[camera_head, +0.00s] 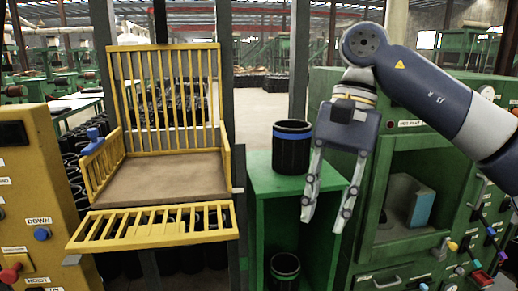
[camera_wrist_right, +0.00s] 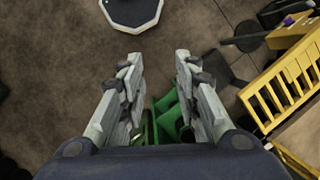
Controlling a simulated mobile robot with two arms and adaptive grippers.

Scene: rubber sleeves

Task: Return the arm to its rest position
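My right gripper (camera_head: 326,214) hangs fingers down in the head view, in front of the green cabinet (camera_head: 262,228). Its two fingers are spread apart, with nothing between them. In the right wrist view the fingers (camera_wrist_right: 158,100) are also open and empty. My right arm comes in from the right side of the head view. A black rubber sleeve (camera_head: 292,155) with a blue band stands upright on top of the cabinet, just left of the gripper and apart from it as far as I can tell. My left gripper is not in view.
Another black sleeve (camera_head: 285,272) stands inside the cabinet. A green machine (camera_head: 412,160) with levers and buttons is on the right. A yellow railed platform (camera_head: 165,180) and a yellow control panel (camera_head: 38,205) are on the left. The wrist view shows brown floor.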

